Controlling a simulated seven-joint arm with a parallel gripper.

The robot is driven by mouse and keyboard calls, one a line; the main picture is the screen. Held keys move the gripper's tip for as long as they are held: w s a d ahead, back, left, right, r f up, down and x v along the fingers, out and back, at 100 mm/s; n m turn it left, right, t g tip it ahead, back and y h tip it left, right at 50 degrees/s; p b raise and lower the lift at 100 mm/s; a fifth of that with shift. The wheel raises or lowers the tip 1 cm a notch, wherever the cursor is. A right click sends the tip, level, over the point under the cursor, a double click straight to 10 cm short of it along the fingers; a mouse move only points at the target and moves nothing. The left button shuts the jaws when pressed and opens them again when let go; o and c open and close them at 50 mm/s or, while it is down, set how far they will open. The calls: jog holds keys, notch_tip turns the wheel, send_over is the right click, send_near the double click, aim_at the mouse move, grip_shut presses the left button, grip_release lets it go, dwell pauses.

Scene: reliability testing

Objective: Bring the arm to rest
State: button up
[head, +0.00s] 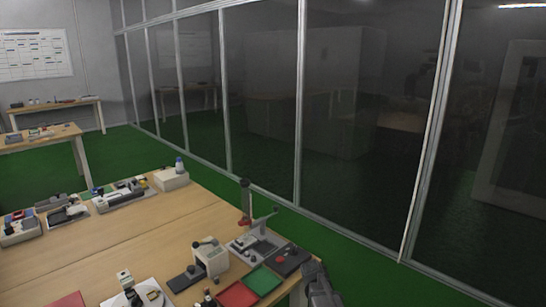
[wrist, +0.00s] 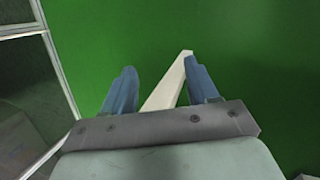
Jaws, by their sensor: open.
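My gripper (wrist: 161,82) shows in the wrist view with its two blue fingers spread apart. Nothing is held between them. A pale bar (wrist: 168,84) shows beyond the gap between the fingers, over the green floor (wrist: 240,60); I cannot tell its distance. In the head view a grey jointed shape (head: 318,285) at the bottom edge, beside the table's right edge, looks like part of my arm. Its fingers cannot be made out there.
A wooden table (head: 130,250) carries a red tray (head: 237,294), a green tray (head: 264,280), a white device (head: 211,257) and a dark stand (head: 246,200). A glass partition (head: 265,110) runs behind it. Green floor lies between them. Other tables (head: 55,112) stand at the left.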

jog(key=s+f+m+g+y, duration=0.1)
jog(key=s+f+m+g, duration=0.15)
jog(key=s+f, duration=0.8)
jog(key=s+f+m+g+y, duration=0.1)
jog(key=s+f+m+g, duration=0.15)
jog(key=s+f, duration=0.8)
jog(key=s+a+f+m+g+y, duration=0.1)
jog(key=s+m, duration=0.2)
jog(key=s, duration=1.1)
jog(key=s+a+f+m+g, duration=0.1)
jog(key=s+m+g, duration=0.1)
jog(key=s, duration=1.3)
jog(key=shift+f+m+y, duration=0.15)
jog(key=shift+m+y, duration=0.25)
jog(key=shift+m, duration=0.2)
jog(key=shift+a, duration=0.1)
jog(key=shift+c, duration=0.3)
